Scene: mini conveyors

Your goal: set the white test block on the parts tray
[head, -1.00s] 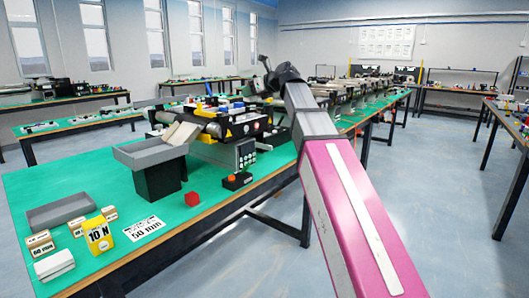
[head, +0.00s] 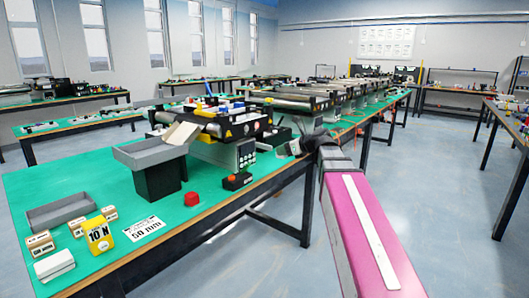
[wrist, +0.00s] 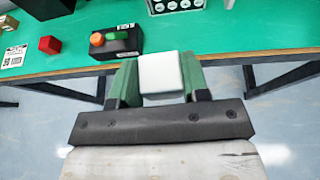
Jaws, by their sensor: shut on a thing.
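My gripper (wrist: 160,86) is shut on the white test block (wrist: 160,73), which sits between the green fingers in the wrist view. In the head view my gripper (head: 287,149) is by the front edge of the green table, right of the keypad box; the block cannot be made out there. Two grey trays show in the head view: a low one (head: 62,222) lying on the table at the left, and one (head: 137,161) raised on a black stand. I cannot tell which is the parts tray. My gripper is well to the right of both.
A red block (head: 191,199), a black button box (head: 237,181) and a keypad box (head: 245,153) stand between my gripper and the trays. A yellow 10 N block (head: 98,235) and a white block (head: 54,265) are near the low tray. Conveyors (head: 230,124) stand behind.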

